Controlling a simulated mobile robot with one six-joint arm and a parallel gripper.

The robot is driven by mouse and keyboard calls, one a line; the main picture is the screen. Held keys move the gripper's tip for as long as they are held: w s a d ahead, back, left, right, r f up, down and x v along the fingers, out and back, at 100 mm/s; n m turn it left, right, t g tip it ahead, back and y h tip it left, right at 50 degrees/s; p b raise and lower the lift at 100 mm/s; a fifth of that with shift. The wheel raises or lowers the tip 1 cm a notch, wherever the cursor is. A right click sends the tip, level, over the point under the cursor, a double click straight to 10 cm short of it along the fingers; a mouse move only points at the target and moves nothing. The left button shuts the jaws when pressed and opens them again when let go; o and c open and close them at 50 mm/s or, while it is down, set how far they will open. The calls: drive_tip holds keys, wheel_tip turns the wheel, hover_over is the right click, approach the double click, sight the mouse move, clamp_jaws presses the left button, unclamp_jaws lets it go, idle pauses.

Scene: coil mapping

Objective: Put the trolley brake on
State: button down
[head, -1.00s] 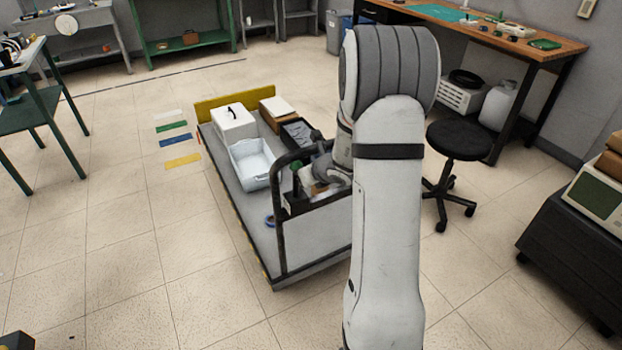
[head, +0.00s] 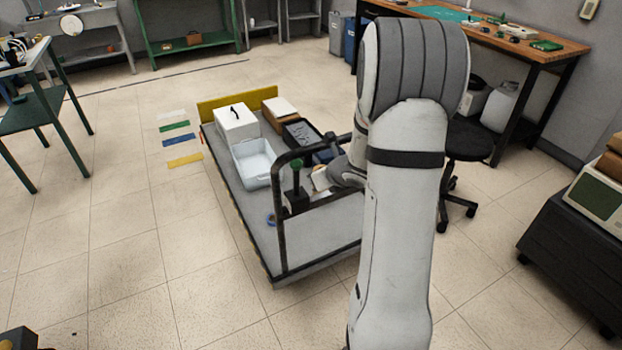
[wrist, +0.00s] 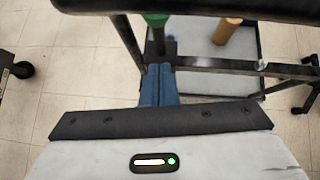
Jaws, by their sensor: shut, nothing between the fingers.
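The trolley (head: 240,215) has a grey deck, a black tubular handle frame at the near end and a yellow board at the far end. A dark brake lever with a green knob (head: 296,164) stands roughly upright from a black box (head: 297,202) by the handle frame. In the wrist view the knob (wrist: 155,19) is at the top, partly cut off, with the dark shaft below it. My gripper's blue fingers (wrist: 159,84) are shut and empty, pointing toward the shaft. I cannot tell whether they touch it. In the head view my arm hides part of the gripper.
On the deck are a white box (head: 236,122), a pale open bin (head: 256,163), a brown box (head: 280,118) and a dark tray (head: 302,134). A black stool (head: 462,147) stands right of my arm, near a workbench (head: 480,33).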

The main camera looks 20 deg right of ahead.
drive_tip(key=p+v, duration=0.1)
drive_tip(key=v, duration=0.7)
